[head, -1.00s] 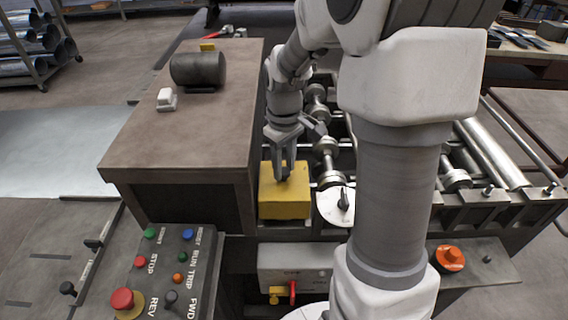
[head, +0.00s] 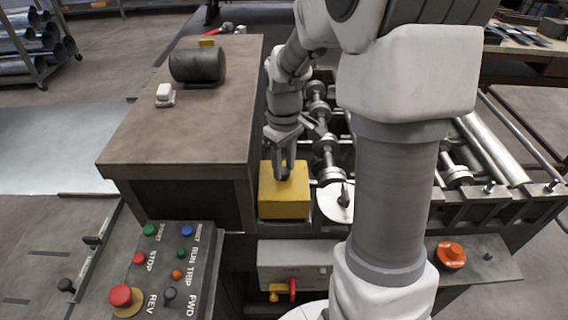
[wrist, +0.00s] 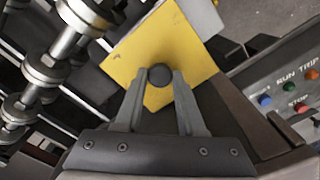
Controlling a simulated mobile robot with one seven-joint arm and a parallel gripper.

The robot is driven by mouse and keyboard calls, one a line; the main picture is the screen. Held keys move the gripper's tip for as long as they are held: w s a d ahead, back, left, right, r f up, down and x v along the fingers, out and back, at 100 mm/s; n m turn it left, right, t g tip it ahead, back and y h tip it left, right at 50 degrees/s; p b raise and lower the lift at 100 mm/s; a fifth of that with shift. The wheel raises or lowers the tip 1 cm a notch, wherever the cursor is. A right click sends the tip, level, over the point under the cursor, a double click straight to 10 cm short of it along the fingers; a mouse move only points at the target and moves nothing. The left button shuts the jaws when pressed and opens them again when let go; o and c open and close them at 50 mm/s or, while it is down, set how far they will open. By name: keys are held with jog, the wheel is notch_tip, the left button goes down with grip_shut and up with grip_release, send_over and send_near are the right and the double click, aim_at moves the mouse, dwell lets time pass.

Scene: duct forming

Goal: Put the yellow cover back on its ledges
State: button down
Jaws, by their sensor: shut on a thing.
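The yellow cover (head: 284,203) is a box-like piece beside the brown-topped cabinet, at the left end of the roller machine. It also shows in the wrist view (wrist: 160,45), where it looks turned at an angle to the picture. My gripper (head: 284,175) is above the cover with its fingers pointing down. In the wrist view my gripper (wrist: 160,78) is shut on the dark round knob (wrist: 159,75) on top of the cover. The ledges are hidden, and I cannot tell whether the cover touches them.
The brown-topped cabinet (head: 190,110) stands close on the left. Shafts with rollers (head: 327,150) lie to the right. A control panel (head: 165,275) with buttons is at the front left. A grey box (head: 290,262) with a red handle sits below the cover.

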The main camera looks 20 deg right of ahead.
jog(key=shift+f, duration=0.15)
dwell(0.6)
jog(key=shift+f+b, duration=0.35)
jog(key=shift+f, duration=0.05)
jog(key=shift+c, duration=2.1)
grip_release()
jog(key=shift+o, duration=0.3)
jog(key=o, duration=0.3)
jog(key=shift+o, duration=0.2)
